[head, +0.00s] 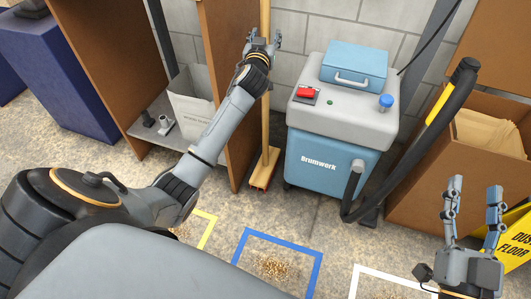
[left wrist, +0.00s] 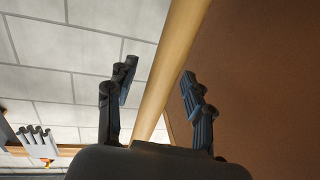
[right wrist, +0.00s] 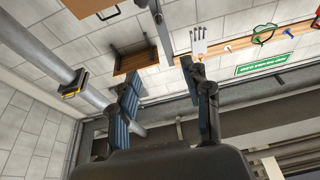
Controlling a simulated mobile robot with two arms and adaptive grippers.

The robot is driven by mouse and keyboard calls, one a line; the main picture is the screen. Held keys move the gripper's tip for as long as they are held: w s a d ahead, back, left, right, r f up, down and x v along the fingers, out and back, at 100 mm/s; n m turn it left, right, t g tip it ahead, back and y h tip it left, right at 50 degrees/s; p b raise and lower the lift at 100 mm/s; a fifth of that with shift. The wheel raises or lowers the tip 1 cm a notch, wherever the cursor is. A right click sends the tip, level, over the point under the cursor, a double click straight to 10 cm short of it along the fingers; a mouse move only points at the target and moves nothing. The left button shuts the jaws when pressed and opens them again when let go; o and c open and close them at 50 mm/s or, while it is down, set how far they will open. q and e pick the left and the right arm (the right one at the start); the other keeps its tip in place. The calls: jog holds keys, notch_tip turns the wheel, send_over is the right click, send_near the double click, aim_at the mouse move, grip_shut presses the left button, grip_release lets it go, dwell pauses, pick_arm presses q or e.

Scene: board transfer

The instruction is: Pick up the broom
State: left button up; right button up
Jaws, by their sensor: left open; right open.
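The broom (head: 265,125) stands upright between the brown cabinet and the blue machine, its wooden head on the floor. Its handle also shows in the left wrist view (left wrist: 172,68), running between the two fingers. My left gripper (head: 263,40) is open at the upper part of the handle, with the fingers on either side of it and apart from it in the wrist view. My right gripper (head: 475,190) is open and empty at the lower right of the head view, far from the broom. It also shows in the right wrist view (right wrist: 165,85).
The blue machine (head: 322,163) with a blue case (head: 354,66) on top stands right of the broom. A brown cabinet (head: 222,70) is close on the left. A black hose (head: 425,135) curves at right. A yellow sign (head: 517,240) stands behind my right gripper. Taped squares (head: 318,262) mark the floor.

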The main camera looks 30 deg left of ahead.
pick_arm(q)
jog(key=shift+c, duration=0.4)
grip_shut()
jog(key=shift+r, duration=0.15)
jog(key=shift+r, duration=0.1)
